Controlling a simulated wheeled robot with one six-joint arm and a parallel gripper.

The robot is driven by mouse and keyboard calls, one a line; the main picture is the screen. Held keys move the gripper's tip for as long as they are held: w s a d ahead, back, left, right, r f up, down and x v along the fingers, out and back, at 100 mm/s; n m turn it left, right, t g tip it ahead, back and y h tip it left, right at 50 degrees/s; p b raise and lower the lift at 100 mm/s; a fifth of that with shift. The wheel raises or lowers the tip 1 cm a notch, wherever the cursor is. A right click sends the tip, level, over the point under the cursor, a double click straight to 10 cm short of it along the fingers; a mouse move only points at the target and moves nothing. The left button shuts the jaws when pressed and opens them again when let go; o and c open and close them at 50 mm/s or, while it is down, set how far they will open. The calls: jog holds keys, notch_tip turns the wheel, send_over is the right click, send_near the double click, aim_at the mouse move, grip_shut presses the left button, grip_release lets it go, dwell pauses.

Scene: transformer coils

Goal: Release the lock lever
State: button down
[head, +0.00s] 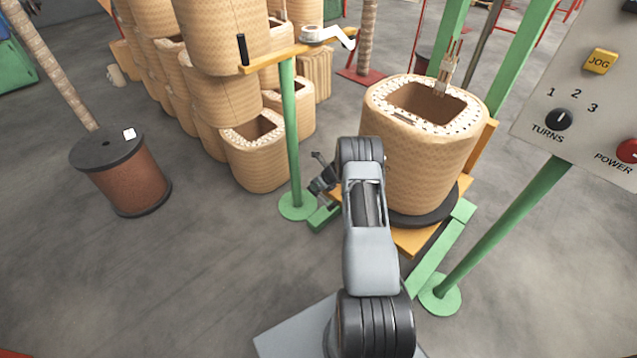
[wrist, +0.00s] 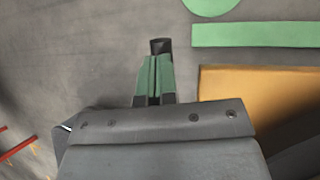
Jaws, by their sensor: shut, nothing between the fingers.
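My gripper (head: 322,184) is low beside the left side of the wound coil (head: 425,150), partly hidden by my arm in the head view. In the wrist view its green-padded fingers (wrist: 155,72) are together, with nothing seen held between them. A dark knob-like end (wrist: 160,46) shows just beyond the fingertips; it may be the lock lever's tip, but I cannot tell whether it touches them. In the head view a thin dark piece (head: 319,158) sticks up by the gripper; I cannot tell if it is the lever or part of the gripper.
A green post (head: 292,130) stands just left of the gripper, carrying an orange bar (head: 270,58) with a black upright handle (head: 242,49). A control panel (head: 590,90) is at right. Stacked coils stand behind, and a brown spool (head: 128,180) at left. The left foreground floor is clear.

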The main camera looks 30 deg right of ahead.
jog(key=shift+w+f+b, duration=0.25)
jog(key=shift+f+b, duration=0.15)
jog(key=shift+f, duration=0.25)
jog(key=shift+w+f+b, duration=0.25)
jog(key=shift+f+b, duration=0.15)
jog(key=shift+f, duration=0.35)
jog(key=shift+s+a+f+b, duration=0.1)
jog(key=shift+a+f+b, duration=0.15)
jog(key=shift+f+b, duration=0.1)
jog(key=d+r+p, duration=0.1)
jog(key=r+p, duration=0.2)
jog(key=r, duration=0.4)
jog(key=w+d+r+p, duration=0.1)
jog(key=d+r+p, duration=0.1)
jog(key=r, duration=0.6)
jog(key=shift+w+p, duration=0.2)
jog(key=shift+p, duration=0.25)
jog(key=shift+d, duration=0.1)
